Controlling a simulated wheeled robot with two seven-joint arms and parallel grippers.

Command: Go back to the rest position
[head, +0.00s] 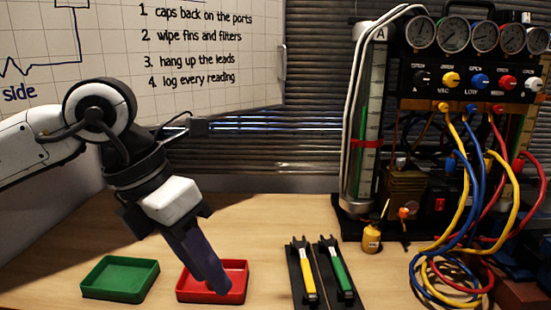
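My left gripper (214,280) comes down from the left on its white and black arm. Its dark fingers point down and appear in front of the red tray (240,268). The fingers overlap in this view, so I cannot tell whether they are apart. I see nothing held between them. I cannot tell whether the fingertips touch the tray. Part of the tray's floor is hidden behind them. My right gripper is not in view.
A green tray (120,279) stands left of the red one. A yellow-handled tool (308,283) and a green-handled tool (341,272) lie on dark holders. The gauge rig (470,80) stands right, with hoses (462,225) hanging onto the table. A whiteboard (190,60) is behind.

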